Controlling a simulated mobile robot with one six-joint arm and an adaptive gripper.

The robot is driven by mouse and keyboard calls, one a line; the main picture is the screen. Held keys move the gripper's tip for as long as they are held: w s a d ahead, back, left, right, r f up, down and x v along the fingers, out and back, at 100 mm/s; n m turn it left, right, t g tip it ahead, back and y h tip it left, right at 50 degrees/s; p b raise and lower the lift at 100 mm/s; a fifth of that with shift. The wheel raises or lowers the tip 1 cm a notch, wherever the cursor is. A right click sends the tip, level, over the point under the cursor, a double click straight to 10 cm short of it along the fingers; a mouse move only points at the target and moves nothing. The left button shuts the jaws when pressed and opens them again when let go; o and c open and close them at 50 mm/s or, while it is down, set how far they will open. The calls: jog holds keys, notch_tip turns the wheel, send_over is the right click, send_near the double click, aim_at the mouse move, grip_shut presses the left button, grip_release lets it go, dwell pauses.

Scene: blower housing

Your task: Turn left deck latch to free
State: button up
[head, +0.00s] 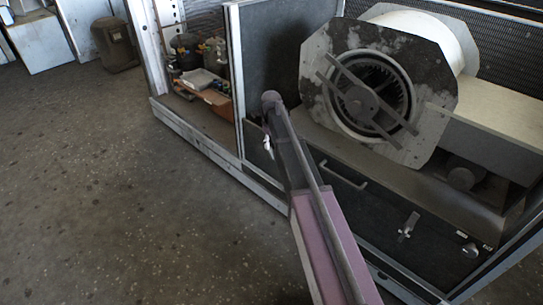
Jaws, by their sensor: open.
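The left deck latch (267,144) is a small pale metal piece on the dark deck front, just left of my arm. It is small and partly crowded by the arm, so its exact turn is hard to read. My arm reaches up from the lower right, and its dark end, with my gripper (276,134), is close beside the latch. The fingers are hard to make out against the dark panel; nothing is seen held. I cannot tell whether they touch the latch.
The deck front carries a bar handle (343,175) and a second, silvery latch (407,227) to the right. The blower housing (377,90) stands above the deck. A cabinet post (237,80) and lower frame rail (205,145) lie left.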

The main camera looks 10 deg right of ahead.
aim_at(271, 150)
jog(key=shift+f+b, duration=2)
jog(key=shift+f, duration=0.3)
grip_shut()
